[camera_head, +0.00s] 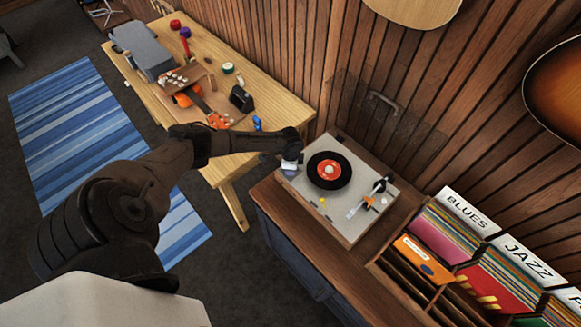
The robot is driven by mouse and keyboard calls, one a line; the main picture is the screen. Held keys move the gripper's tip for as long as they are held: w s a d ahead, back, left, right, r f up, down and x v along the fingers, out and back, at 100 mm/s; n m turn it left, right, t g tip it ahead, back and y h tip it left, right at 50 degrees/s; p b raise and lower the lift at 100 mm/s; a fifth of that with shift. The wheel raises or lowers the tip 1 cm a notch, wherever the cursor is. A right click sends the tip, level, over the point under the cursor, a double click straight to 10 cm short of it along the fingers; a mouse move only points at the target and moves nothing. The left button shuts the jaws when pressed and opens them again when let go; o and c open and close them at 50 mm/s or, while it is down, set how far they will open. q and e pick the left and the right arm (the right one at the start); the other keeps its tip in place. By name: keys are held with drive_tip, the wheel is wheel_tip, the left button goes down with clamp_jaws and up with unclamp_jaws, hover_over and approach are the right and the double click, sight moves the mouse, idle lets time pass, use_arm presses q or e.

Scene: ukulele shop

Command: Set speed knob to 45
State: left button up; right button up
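A grey record player (338,214) with a wooden case sits on a brown cabinet. A black record with a red label (329,170) lies on its platter, and the tonearm (366,200) is at the right side, off the record. My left arm reaches in from the left, and its gripper (290,166) is at the player's left corner, over or touching the deck there. The fingertips are too small to tell open from shut. I cannot make out the speed knob; the gripper may cover it. A small yellow spot (322,201) shows on the deck's front part. My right gripper is out of view.
The clear lid (395,115) stands raised behind the player. A record crate (437,284) with BLUES and JAZZ dividers is at the right. A wooden workbench (275,95) with tools is at the left, and a blue striped rug (75,125) lies on the floor.

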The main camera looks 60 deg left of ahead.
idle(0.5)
use_arm(q)
drive_tip(key=o, duration=0.9)
wheel_tip(320, 180, up, 14)
drive_tip(key=shift+f, duration=0.1)
idle(0.7)
